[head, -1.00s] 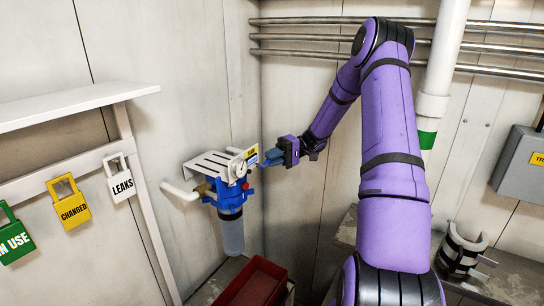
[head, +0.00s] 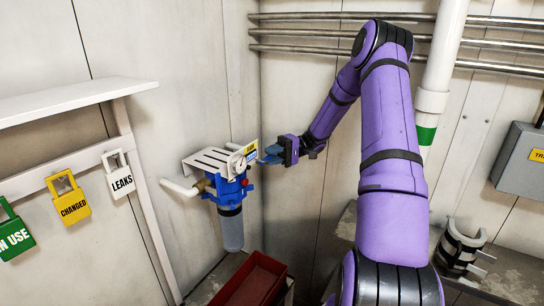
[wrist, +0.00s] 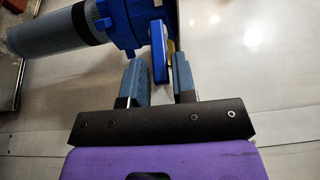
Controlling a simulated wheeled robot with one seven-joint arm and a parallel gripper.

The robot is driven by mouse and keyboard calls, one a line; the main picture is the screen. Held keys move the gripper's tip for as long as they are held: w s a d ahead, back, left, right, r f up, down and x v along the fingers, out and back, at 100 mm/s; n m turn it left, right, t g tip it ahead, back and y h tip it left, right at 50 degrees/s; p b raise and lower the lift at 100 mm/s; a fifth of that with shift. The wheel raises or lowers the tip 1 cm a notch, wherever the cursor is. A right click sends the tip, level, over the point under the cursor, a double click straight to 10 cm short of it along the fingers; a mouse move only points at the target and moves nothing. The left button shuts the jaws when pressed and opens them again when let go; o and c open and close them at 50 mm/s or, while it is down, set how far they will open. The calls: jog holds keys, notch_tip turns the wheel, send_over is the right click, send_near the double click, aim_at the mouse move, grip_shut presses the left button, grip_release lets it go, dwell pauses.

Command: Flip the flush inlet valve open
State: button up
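A blue filter head (head: 231,188) with a grey bowl (head: 232,230) hangs under a slotted white bracket (head: 213,162) on the wall. My gripper (head: 268,155) is at the right side of the unit. In the wrist view my gripper (wrist: 160,72) is open, with the lever's end between its two blue-grey fingers and visible gaps on both sides. The head view hides the lever's detail.
A red bin (head: 254,280) stands below the filter. A white shelf (head: 75,103) and hanging tags, including LEAKS (head: 121,180), are at left. Metal pipes (head: 330,33) run along the back wall. A grey box (head: 520,165) is at right.

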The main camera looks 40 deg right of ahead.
jog(key=shift+r, duration=0.1)
jog(key=s+a+r, duration=0.2)
jog(key=s, duration=0.5)
jog(key=s+a+r, duration=0.2)
jog(key=s+a, duration=0.1)
jog(key=s, duration=0.5)
jog(key=shift+a+r, duration=0.15)
jog(key=shift+r, duration=0.25)
jog(key=shift+s, duration=0.1)
